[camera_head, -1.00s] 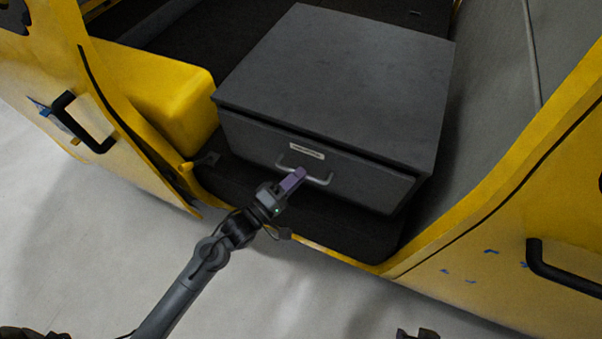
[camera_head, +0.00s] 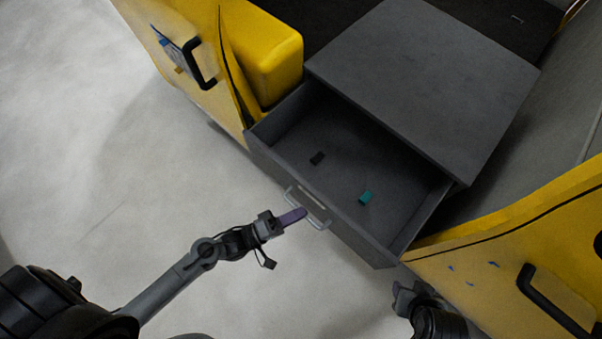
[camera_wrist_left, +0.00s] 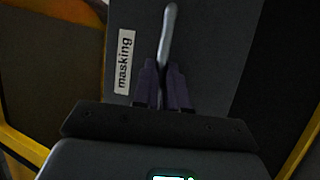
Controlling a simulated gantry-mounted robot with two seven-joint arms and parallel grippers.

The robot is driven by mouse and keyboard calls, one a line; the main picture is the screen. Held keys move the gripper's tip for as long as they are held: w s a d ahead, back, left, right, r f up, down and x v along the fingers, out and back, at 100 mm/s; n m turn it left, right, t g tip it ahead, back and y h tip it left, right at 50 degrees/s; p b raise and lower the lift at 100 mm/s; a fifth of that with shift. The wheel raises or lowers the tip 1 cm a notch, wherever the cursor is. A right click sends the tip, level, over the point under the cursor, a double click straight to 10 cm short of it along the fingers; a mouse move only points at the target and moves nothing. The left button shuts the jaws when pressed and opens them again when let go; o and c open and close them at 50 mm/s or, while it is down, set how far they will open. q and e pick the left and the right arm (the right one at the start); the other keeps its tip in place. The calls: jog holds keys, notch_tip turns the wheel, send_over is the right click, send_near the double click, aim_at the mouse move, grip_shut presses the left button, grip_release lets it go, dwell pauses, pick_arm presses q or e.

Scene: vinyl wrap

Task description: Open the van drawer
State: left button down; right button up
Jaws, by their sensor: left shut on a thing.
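The grey van drawer (camera_head: 355,222) stands pulled out of its cabinet (camera_head: 425,75), and its inside shows in the head view. A metal bar handle (camera_head: 322,222) is on its front. My left gripper (camera_head: 300,214) is shut on that handle. In the left wrist view the purple fingers (camera_wrist_left: 163,85) close around the handle bar (camera_wrist_left: 168,35), beside a white label (camera_wrist_left: 124,62) reading "masking". My right gripper (camera_head: 408,296) is at the bottom of the head view, apart from the drawer; its jaws are too unclear to judge.
A small teal object (camera_head: 366,197) and a small black object (camera_head: 317,158) lie in the drawer. Yellow van doors with black handles (camera_head: 199,66) stand on both sides. The pale floor (camera_head: 110,150) at left is clear.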

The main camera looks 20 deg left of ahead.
pick_arm(q)
jog(key=shift+s+a+p, duration=0.2)
jog(key=shift+s, duration=0.45)
jog(key=shift+s+a+p, duration=0.15)
jog(key=shift+s+p, duration=0.05)
jog(key=shift+s, duration=0.4)
jog(key=c, duration=1.2)
grip_release()
jog(key=shift+o, duration=0.2)
jog(key=v, duration=1.1)
jog(key=shift+p, duration=0.4)
jog(key=shift+w, duration=0.1)
